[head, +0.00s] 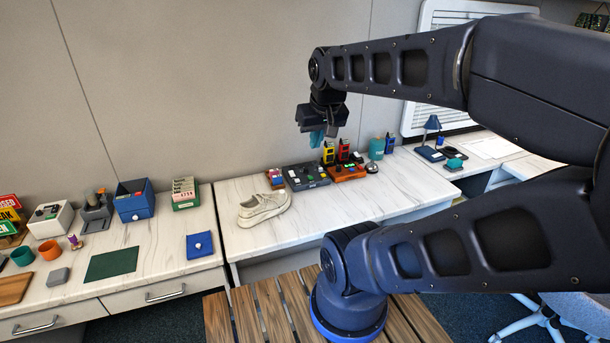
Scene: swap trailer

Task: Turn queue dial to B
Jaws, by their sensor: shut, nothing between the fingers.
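My gripper (317,139), with teal fingers, points down in the air above the right-hand counter; its jaws are shut and empty. Near it in the picture are a dark panel (306,184) with small light and green parts and an orange panel (346,174) with small knobs or buttons. A white box (50,220) with a dark face stands on the left-hand counter. The queue dial and its letters are too small to make out, so I cannot tell which device carries it or where it points. My gripper appears apart from all of these.
A pale shoe (264,208) sits left of the panels on the right-hand counter (360,205), whose front is mostly clear. A blue drawer box (134,200), a green card box (185,193) and a blue pad (200,245) are on the left-hand counter. A wooden slatted surface (250,315) lies in front.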

